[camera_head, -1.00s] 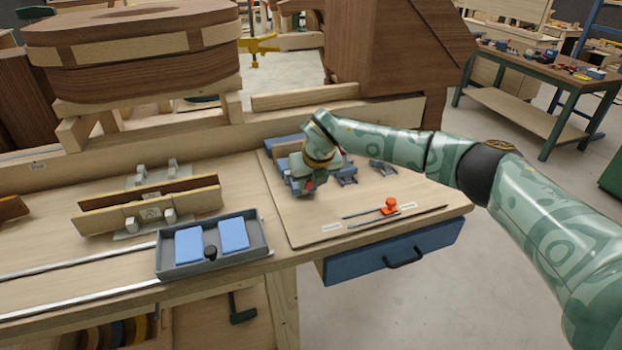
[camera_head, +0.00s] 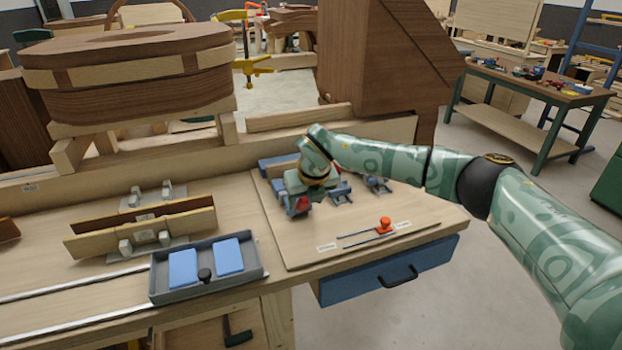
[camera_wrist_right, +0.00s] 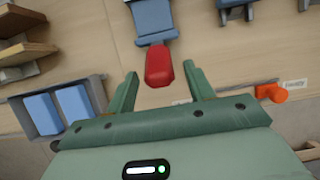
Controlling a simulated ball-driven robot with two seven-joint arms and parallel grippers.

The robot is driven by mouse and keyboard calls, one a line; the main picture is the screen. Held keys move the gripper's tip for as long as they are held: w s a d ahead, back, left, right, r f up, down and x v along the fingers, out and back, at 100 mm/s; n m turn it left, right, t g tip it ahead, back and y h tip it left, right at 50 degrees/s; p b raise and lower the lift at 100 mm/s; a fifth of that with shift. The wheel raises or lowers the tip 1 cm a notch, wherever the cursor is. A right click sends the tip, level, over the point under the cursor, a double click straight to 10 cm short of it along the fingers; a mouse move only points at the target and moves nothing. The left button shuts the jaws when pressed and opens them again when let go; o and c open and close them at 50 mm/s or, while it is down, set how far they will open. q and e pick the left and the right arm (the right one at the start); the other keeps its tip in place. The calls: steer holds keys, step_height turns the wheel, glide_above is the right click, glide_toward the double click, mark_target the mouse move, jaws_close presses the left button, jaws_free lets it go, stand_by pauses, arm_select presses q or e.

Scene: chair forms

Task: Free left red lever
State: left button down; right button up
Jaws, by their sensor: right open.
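The left red lever shows in the right wrist view as a rounded red handle (camera_wrist_right: 159,66) on a blue-grey clamp (camera_wrist_right: 153,18). In the head view a bit of its red (camera_head: 303,203) shows beside my gripper. My right gripper (camera_wrist_right: 160,72) is open, with one green finger on each side of the red handle in the picture. I see gaps between the handle and both fingers; I cannot tell whether they are level in height. In the head view my right gripper (camera_head: 299,200) hides much of the clamp. My left gripper is not in view.
More blue clamps (camera_head: 340,193) stand just right on the wooden board (camera_head: 290,250). An orange knob (camera_head: 385,223) on a metal slide sits near its front. A grey tray (camera_head: 207,287) with blue blocks is to the left. The board's front middle is clear.

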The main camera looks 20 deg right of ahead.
steer(key=p+v, duration=0.1)
steer(key=v, duration=1.3)
steer(key=shift+s+a, duration=0.1)
